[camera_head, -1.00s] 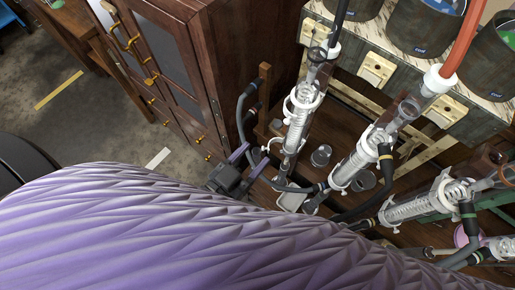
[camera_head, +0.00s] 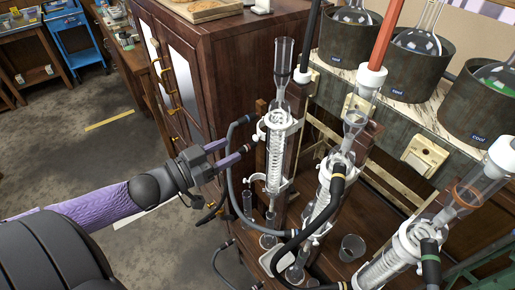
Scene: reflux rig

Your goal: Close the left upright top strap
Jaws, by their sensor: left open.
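The left upright (camera_head: 297,106) is a dark wooden post with a glass condenser (camera_head: 274,160) standing along it. Its white top strap (camera_head: 279,122) sits around the condenser's upper part, with a small tab sticking out on the left; I cannot tell whether its ends meet. A lower white strap (camera_head: 284,186) sits further down. My left gripper (camera_head: 236,147) is open and empty, left of the condenser and a little below the top strap. Its two purple fingers point right toward the glass, near a black hose end. My right gripper is not in view.
A black hose (camera_head: 229,170) loops between my left gripper and the condenser. Two more strapped condensers stand to the right, with hoses across them. A wooden cabinet (camera_head: 228,62) rises behind. Metal pots (camera_head: 418,68) stand on a shelf at right.

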